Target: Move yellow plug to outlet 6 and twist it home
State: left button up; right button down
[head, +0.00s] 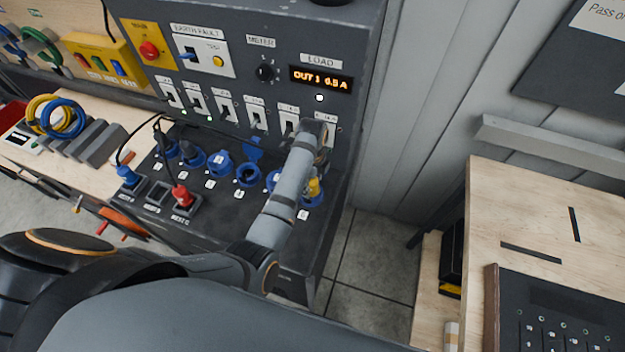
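The yellow plug (315,188) is at the rightmost blue outlet, outlet 6 (312,201), on the sloping dark panel. Only a sliver of the plug shows beside my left forearm. Whether it is fully seated or twisted cannot be seen. My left arm reaches up across the panel and bends at the wrist above this outlet. My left gripper (314,174) is mostly hidden behind the forearm, close to the plug; its fingers cannot be made out. My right gripper is not in view.
Other blue outlets (219,163) run leftward; one has its lid (254,146) raised. A blue plug (128,175) and a red plug (181,195) stand in holders at left. Switches line the upright panel above; its display (321,78) reads OUT 1 0.5 A. A wooden bench (550,210) stands right.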

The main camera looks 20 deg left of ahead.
pick_arm(q)
jog(key=shift+w, duration=0.1)
jog(key=shift+c, duration=1)
jog(key=shift+f, duration=0.1)
jog(key=c, duration=0.5)
jog(key=shift+c, duration=1.9)
jog(key=shift+m, duration=1.8)
jog(key=o, duration=1.3)
jog(key=shift+o, duration=0.2)
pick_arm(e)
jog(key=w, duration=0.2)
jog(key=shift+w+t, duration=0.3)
